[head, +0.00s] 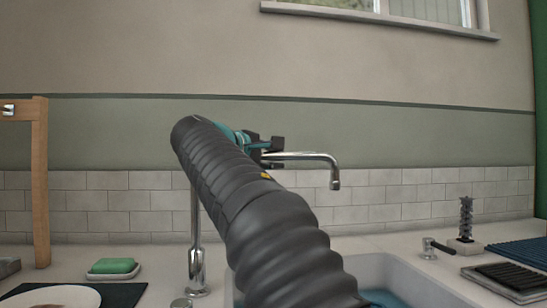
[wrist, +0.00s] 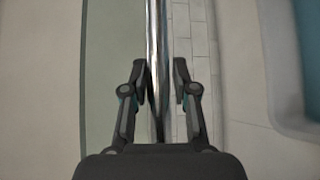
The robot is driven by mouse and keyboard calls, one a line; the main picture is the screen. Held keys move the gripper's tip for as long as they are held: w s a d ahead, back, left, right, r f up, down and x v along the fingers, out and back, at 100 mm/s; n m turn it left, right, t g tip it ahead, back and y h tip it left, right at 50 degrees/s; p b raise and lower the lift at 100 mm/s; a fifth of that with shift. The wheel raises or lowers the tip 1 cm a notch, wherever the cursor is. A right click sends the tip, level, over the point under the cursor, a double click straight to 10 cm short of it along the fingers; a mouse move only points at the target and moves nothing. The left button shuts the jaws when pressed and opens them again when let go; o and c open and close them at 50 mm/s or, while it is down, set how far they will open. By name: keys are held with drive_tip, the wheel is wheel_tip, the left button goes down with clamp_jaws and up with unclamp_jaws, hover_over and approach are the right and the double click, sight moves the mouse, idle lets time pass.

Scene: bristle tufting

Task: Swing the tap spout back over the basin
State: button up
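The chrome tap has an upright column (head: 196,235) behind the counter's left part and a long horizontal spout (head: 305,156) whose end bends down on the right. In the head view the spout end appears above the white basin (head: 408,280), but its depth is hard to judge. My gripper (head: 268,148) is at the spout, and my arm hides the spout's left part. In the wrist view the spout (wrist: 155,40) runs between the two fingers of my gripper (wrist: 160,78). The fingers are apart, with a clear gap on the right; contact on the left cannot be told.
A green soap bar (head: 113,266) on a dish, a plate (head: 52,297) and a wooden frame (head: 40,180) stand at left. A bristle brush (head: 466,218), a dark handle (head: 437,246) and a black ribbed tray (head: 512,277) are at right. The tiled wall (head: 400,190) is behind.

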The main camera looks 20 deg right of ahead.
drive_tip(key=shift+o, duration=1.2)
drive_tip(key=shift+a, duration=0.1)
drive_tip(key=v, duration=1.2)
drive_tip(key=shift+s, duration=0.2)
